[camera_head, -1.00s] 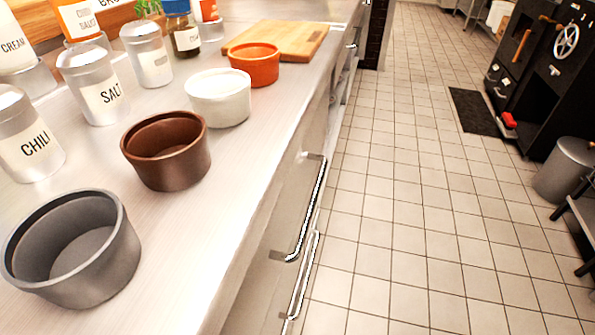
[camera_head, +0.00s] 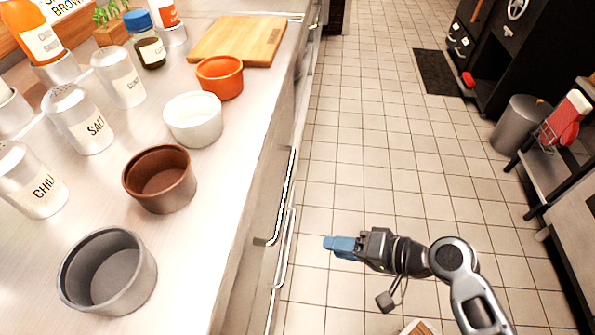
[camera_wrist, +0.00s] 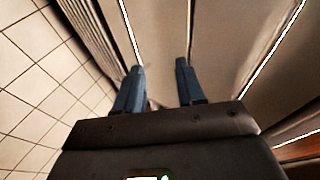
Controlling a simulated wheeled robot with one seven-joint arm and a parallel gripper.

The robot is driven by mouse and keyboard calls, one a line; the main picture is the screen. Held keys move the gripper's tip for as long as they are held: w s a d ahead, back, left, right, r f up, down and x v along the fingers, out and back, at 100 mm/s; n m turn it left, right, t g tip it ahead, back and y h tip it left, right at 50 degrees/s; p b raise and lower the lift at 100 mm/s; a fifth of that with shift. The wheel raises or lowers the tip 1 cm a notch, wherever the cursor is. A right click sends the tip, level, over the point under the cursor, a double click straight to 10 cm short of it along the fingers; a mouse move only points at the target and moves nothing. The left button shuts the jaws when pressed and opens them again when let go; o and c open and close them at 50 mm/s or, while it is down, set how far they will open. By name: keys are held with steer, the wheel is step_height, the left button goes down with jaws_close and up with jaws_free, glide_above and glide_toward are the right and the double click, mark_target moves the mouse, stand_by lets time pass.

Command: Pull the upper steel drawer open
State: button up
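The steel drawers are in the front of the counter at centre in the head view. The upper drawer (camera_head: 262,205) looks shut, with a long bright bar handle (camera_head: 285,195). A second bar handle (camera_head: 287,250) shows just below and outside it. My gripper (camera_head: 326,243) is over the floor to the right of the handles, its blue fingers pointing left at the drawer fronts, apart from them. In the wrist view my gripper (camera_wrist: 160,65) is open, with an empty gap between the fingers. Bright bars run along the steel fronts there; I cannot tell which is the upper handle.
The steel counter (camera_head: 215,215) carries a grey bowl (camera_head: 108,270), a brown bowl (camera_head: 160,180), a white bowl (camera_head: 193,118), an orange bowl (camera_head: 220,77), a cutting board (camera_head: 238,40) and several jars. The tiled floor (camera_head: 380,170) is clear beside the drawers. A bin (camera_head: 520,125) stands at right.

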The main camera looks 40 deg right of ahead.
steer(key=w+d+r+n+t+y+p, duration=0.1)
steer(key=w+d+r+y, duration=0.15)
steer(key=r, duration=0.35)
steer(key=w+d+r+y+p, duration=0.1)
steer(key=w+r+y, duration=0.2)
steer(key=w+r, duration=0.15)
steer(key=r+x, duration=0.1)
steer(key=x, duration=0.6)
steer(key=shift+a, duration=0.35)
steer(key=shift+w+f, duration=0.1)
steer(key=shift+f, duration=0.05)
jaws_close()
